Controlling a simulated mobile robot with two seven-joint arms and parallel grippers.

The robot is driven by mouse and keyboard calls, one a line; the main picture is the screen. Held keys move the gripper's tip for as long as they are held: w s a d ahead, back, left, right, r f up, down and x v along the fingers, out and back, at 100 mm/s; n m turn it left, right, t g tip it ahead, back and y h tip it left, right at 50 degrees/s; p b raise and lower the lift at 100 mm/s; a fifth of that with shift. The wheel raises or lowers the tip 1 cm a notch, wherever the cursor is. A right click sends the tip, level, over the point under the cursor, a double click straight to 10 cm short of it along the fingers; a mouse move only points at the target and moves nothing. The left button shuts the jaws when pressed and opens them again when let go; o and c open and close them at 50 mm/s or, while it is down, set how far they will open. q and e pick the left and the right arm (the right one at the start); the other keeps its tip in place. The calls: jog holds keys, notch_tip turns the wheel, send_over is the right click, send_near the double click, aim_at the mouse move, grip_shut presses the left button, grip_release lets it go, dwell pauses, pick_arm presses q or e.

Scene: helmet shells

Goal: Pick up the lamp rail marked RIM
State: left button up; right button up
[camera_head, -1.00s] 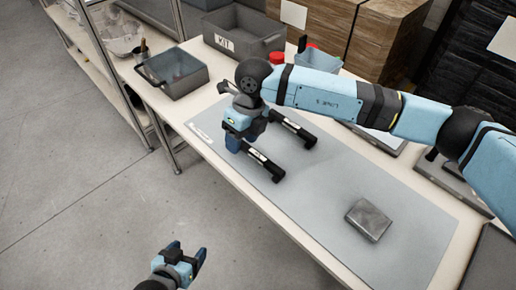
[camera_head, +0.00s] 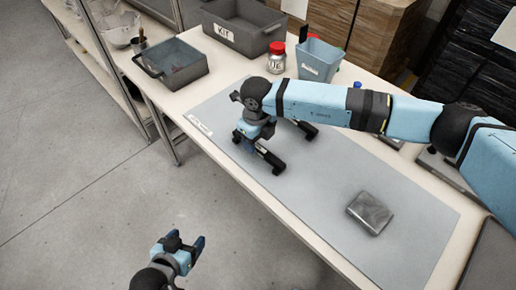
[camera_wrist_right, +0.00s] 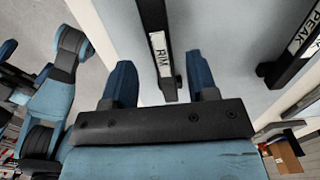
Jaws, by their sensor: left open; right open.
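The lamp rail marked RIM (camera_wrist_right: 160,55) is a black bar with a white label. In the right wrist view, one end of it lies between the two blue fingers of my open right gripper (camera_wrist_right: 161,80); I cannot tell whether they touch it. In the head view, the RIM rail (camera_head: 271,160) lies on the grey mat, partly hidden by my right gripper (camera_head: 246,141). A second rail, marked PEAK (camera_wrist_right: 300,40), lies to its right, partly hidden under my right arm in the head view (camera_head: 307,130). My left gripper (camera_head: 186,243) is open and empty over the floor.
A grey metal block (camera_head: 370,213) lies on the mat (camera_head: 330,185). Behind stand a grey tray (camera_head: 172,72), a KIT bin (camera_head: 240,28), a red-lidded jar (camera_head: 277,58) and a light-blue bin (camera_head: 318,60).

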aim_at(258, 147)
notch_tip(258, 147, down, 4)
jog(key=shift+d+r, duration=0.15)
grip_shut()
jog(key=shift+r, duration=0.1)
